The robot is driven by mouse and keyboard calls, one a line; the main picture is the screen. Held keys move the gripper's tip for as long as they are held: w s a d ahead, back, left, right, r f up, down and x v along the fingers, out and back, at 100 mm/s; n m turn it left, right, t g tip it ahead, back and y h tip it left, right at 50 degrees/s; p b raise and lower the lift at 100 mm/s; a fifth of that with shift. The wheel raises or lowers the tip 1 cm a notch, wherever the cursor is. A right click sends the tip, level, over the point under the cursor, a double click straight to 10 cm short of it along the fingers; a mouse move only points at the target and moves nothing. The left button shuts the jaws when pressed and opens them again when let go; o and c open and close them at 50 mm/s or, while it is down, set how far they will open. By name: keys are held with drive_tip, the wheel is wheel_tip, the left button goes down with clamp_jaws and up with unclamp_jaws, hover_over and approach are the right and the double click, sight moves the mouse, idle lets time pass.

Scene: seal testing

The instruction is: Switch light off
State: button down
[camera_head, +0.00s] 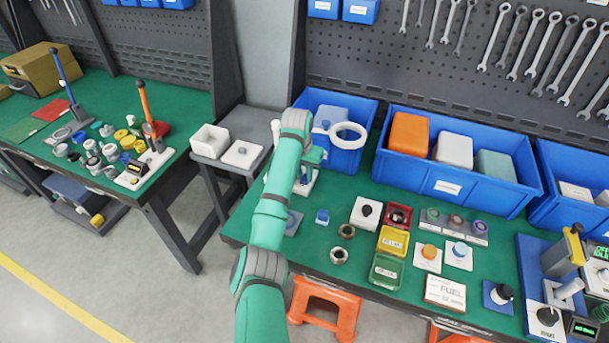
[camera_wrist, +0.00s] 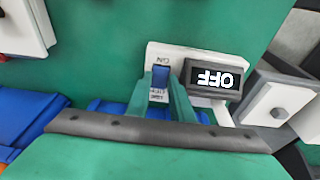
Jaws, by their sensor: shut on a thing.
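A white switch plate (camera_wrist: 204,56) with a blue rocker switch (camera_wrist: 161,76) lies on the green table in the wrist view. Its black display (camera_wrist: 215,77) reads "OFF", upside down in this view. My gripper (camera_wrist: 162,88) has its two green fingers at the blue switch, one on each side, shut on it. In the head view my gripper (camera_head: 307,172) is over the white switch base near the left end of the right table. My arm hides much of the base and its display there.
The green table (camera_head: 320,277) holds several small parts and boxes right of my arm. A grey side stand (camera_head: 213,165) with a white box is to the left.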

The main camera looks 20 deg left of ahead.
sight(304, 181)
drive_tip(key=shift+w+g, duration=0.2)
drive_tip(key=shift+g, duration=0.2)
drive_tip(key=c, duration=1.8)
unclamp_jaws()
drive_tip(key=shift+c, duration=0.2)
wheel_tip(304, 181, up, 11)
drive_tip(key=s, duration=0.1)
drive_tip(key=shift+s, duration=0.35)
